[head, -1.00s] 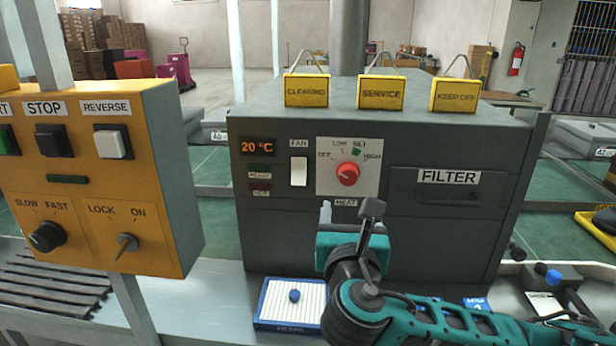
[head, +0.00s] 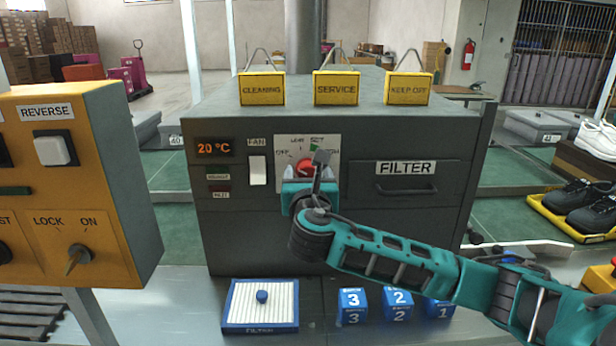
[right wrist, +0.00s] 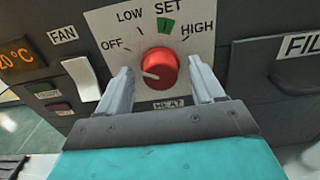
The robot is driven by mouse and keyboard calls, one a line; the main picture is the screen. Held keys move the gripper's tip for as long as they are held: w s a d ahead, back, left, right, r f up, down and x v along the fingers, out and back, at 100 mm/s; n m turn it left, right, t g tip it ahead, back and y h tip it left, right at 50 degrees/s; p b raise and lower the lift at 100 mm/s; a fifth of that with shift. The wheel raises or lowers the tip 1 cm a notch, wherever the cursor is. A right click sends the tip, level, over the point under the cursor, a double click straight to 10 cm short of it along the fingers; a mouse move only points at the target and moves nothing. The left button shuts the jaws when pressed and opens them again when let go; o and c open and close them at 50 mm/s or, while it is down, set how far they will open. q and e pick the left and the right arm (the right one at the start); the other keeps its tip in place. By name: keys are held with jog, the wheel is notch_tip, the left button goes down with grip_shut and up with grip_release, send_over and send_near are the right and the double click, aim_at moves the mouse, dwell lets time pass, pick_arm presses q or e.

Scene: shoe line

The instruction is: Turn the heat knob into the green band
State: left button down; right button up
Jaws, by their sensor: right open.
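The red heat knob (head: 304,165) sits on a white dial plate (head: 288,142) on the front of the dark grey machine, partly hidden by my right gripper. It shows clearly in the right wrist view (right wrist: 160,68), its white pointer mark turned left, below OFF. The green band (right wrist: 165,25) is under SET, at the top of the dial between LOW and HIGH. My right gripper (right wrist: 163,78) is open, its fingers on either side of the knob, with a gap visible on each side. In the head view the right gripper (head: 304,175) is in front of the dial. My left gripper is not in view.
The display (head: 214,149) reads 20 °C, beside a white FAN switch (head: 258,170). A FILTER drawer (head: 408,187) is at right. A filter tray (head: 262,325) and blue numbered blocks (head: 398,303) lie below. A yellow control box (head: 120,215) stands at left.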

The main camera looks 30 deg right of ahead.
jog(key=c, duration=1)
jog(key=m+p, duration=0.1)
jog(key=m, duration=0.5)
jog(key=shift+s+f+m+p, duration=0.1)
jog(key=shift+m+p, duration=0.2)
jog(key=shift+m, duration=0.1)
jog(key=m, duration=0.4)
jog(key=shift+d+f, duration=0.1)
jog(key=shift+d, duration=0.05)
jog(key=shift+m+b, duration=0.35)
jog(key=shift+m, duration=2.05)
